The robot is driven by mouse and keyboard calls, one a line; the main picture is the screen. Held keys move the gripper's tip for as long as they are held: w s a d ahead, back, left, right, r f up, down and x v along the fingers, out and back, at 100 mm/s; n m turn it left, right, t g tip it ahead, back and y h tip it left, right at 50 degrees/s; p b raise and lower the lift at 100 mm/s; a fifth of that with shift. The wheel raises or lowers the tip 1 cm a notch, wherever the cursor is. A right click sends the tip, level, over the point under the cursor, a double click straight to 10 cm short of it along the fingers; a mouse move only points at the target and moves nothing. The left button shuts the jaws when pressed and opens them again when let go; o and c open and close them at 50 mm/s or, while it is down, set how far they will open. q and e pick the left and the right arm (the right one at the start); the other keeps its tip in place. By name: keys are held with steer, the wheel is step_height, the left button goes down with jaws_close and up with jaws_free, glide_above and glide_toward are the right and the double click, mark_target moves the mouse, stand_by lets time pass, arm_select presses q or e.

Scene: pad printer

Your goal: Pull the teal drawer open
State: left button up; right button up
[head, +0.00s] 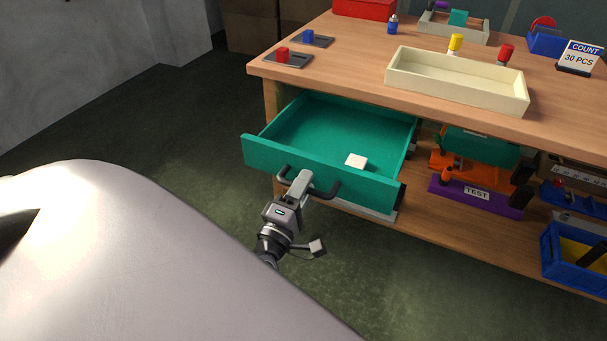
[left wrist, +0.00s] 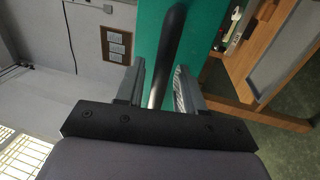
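The teal drawer (head: 318,127) stands pulled well out from under the wooden bench, its inside in plain view. A small white block (head: 356,160) lies in it. A dark bar handle (head: 325,192) is on its front; it also shows in the left wrist view (left wrist: 170,45). My left gripper (head: 299,180) is at the handle. In the left wrist view its two fingers (left wrist: 160,80) stand apart on either side of the bar, with gaps visible beside it, so it looks open around the bar. My right gripper is in neither view.
The bench top (head: 360,50) carries a cream tray (head: 455,88) and several small items. Below, to the drawer's right, a shelf holds a purple TEST stand (head: 470,198) and a blue bin (head: 570,262). The floor (head: 170,150) left of the bench is clear.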

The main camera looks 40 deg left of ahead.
arm_select(q)
steer(key=v, duration=0.7)
stand_by(0.6)
steer(key=s+d+f+m+g+h, duration=0.35)
steer(key=d+m, duration=0.35)
steer(key=m, duration=0.4)
steer(key=s+d+f+m+g+h, duration=0.25)
steer(key=d+m+g+h, duration=0.35)
steer(key=m, duration=0.6)
step_height(320, 180, up, 13)
steer(key=s+a+y+p, duration=0.2)
steer(key=a+y+p, duration=0.1)
steer(key=p, duration=1.8)
steer(key=shift+r, duration=0.25)
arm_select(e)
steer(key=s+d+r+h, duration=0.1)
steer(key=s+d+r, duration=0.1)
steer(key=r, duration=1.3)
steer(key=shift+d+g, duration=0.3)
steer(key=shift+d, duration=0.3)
